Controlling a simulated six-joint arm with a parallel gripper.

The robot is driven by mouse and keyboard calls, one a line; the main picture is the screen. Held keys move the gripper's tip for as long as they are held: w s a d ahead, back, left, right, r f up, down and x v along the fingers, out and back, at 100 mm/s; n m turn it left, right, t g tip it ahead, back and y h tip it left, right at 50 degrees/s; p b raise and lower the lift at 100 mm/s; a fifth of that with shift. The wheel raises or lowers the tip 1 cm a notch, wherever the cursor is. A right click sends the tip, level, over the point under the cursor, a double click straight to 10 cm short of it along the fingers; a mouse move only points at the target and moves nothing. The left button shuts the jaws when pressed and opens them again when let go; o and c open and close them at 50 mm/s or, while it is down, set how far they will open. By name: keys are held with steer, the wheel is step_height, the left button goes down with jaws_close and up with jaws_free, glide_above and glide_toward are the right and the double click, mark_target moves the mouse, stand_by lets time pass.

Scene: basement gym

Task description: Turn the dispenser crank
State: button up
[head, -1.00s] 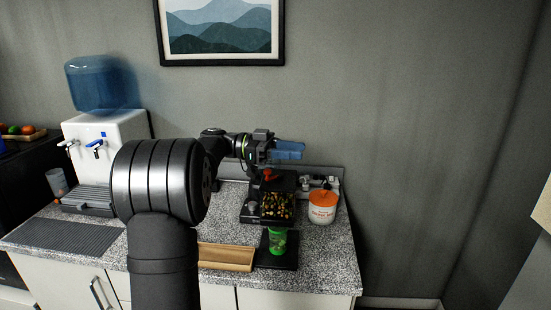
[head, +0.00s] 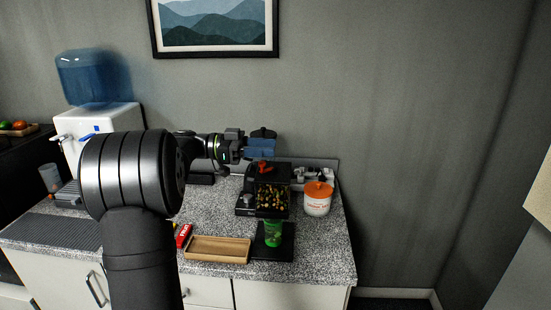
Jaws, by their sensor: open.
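The dispenser (head: 271,199) stands on the speckled counter, a dark unit with a clear section full of mixed yellow, green and red pieces. Its red-orange crank (head: 265,167) shows on top. A green cup (head: 273,236) stands below its front on a black base. My gripper (head: 262,147), with blue fingers, is just above and behind the crank in the picture, apart from it as far as I can tell. Its jaws are open and look empty. The finger gap is too small to see clearly.
A white jar with an orange lid (head: 318,198) stands close to the dispenser's right. A wooden tray (head: 218,250) and a red packet (head: 183,235) lie to its left. A water cooler (head: 98,130) stands at the far left beside a dark mat (head: 50,231).

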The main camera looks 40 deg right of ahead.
mark_target(269, 174)
steer(key=w+a+f+n+t+h, duration=0.3)
steer(key=w+a+f, duration=0.4)
steer(key=w+a, duration=0.4)
steer(key=x, duration=1.1)
steer(key=f+x, duration=0.1)
steer(key=x, duration=0.4)
steer(key=shift+s+d, duration=0.2)
steer(key=shift+d, duration=0.15)
jaws_close()
